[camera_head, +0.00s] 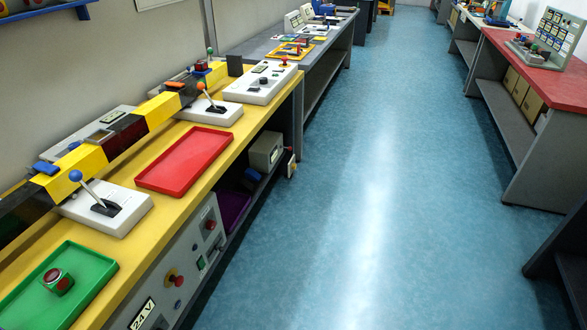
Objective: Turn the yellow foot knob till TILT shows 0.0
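I cannot make out a yellow foot knob or a readable TILT figure in the head view. A yellow-and-black striped boom (160,110) runs along the back of the yellow bench top (140,254) at the left. Behind it is a grey-white box with a small dark display (110,117), too small to read. Another white box (250,85) with a small display and a black dial sits farther along the bench, also unreadable. Neither of my grippers is in view.
A white box with a blue-balled lever (105,208), a red tray (186,160) and a green tray (85,271) holding a red button (57,282) stand on the bench. The blue floor (390,200) is clear. A red-topped bench (560,88) stands at the right.

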